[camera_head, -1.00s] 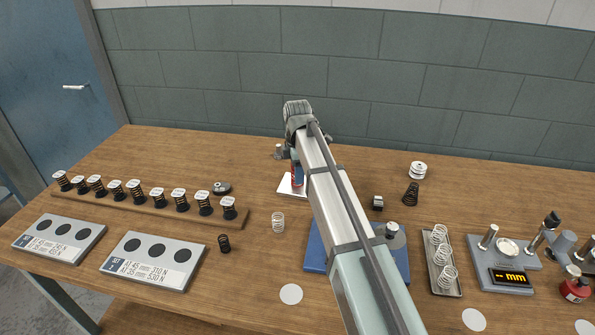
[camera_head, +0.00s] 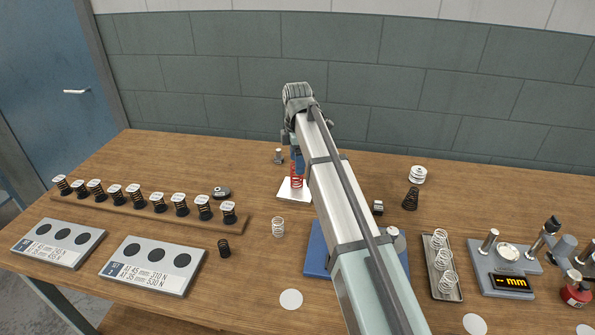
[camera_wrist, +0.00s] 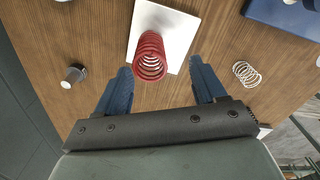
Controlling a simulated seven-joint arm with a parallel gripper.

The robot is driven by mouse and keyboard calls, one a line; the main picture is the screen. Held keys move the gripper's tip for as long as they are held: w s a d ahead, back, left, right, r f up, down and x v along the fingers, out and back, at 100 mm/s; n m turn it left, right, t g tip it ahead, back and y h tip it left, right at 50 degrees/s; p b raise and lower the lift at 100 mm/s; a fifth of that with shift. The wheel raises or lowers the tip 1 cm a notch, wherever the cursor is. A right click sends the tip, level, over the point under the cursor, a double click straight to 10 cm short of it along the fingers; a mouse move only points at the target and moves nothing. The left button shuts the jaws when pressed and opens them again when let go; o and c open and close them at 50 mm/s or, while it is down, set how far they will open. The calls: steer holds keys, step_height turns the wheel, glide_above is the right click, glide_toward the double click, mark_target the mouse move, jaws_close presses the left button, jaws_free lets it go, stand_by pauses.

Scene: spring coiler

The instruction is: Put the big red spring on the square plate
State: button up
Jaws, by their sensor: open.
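The big red spring (camera_wrist: 151,58) stands on the white square plate (camera_wrist: 177,27) in the wrist view. In the head view the red spring (camera_head: 296,182) shows on the plate (camera_head: 290,196), partly behind my arm. My gripper (camera_wrist: 161,72) is open, with its two blue fingers apart on either side of the spring's near end in the wrist view. Neither finger appears to touch the spring. In the head view the fingers are mostly hidden by my arm.
A silver spring (camera_head: 278,227) stands to the right of the plate in the wrist view (camera_wrist: 246,74). A small dark-and-grey post (camera_head: 279,156) stands behind the plate. A blue base (camera_head: 316,250) lies nearer. A rack of springs (camera_head: 150,212) is at left.

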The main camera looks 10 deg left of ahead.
step_height(320, 180, up, 6)
steer(key=shift+f, duration=0.1)
